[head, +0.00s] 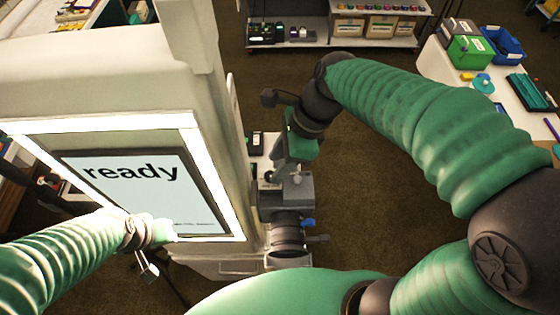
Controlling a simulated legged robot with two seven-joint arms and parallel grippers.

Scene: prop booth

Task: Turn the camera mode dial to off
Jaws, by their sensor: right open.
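The grey camera (287,212) is mounted at the right side of the booth, with its dark round lens barrel (289,240) toward me. A small blue knob (308,223) sticks out at its right side. I cannot make out the mode dial or its setting; my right gripper covers part of the camera's top. My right gripper (276,178) is open and points down just above and behind the camera body; I cannot tell whether it touches. My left gripper (148,268) hangs low in front of the booth screen, away from the camera; its finger opening is unclear.
The pale booth (120,80) fills the left, with a lit frame around a screen (150,190) reading "ready". A white table (440,75) with a green box (470,50) and blue bin (503,45) is at the upper right. A shelf (385,40) stands behind. Brown floor between is clear.

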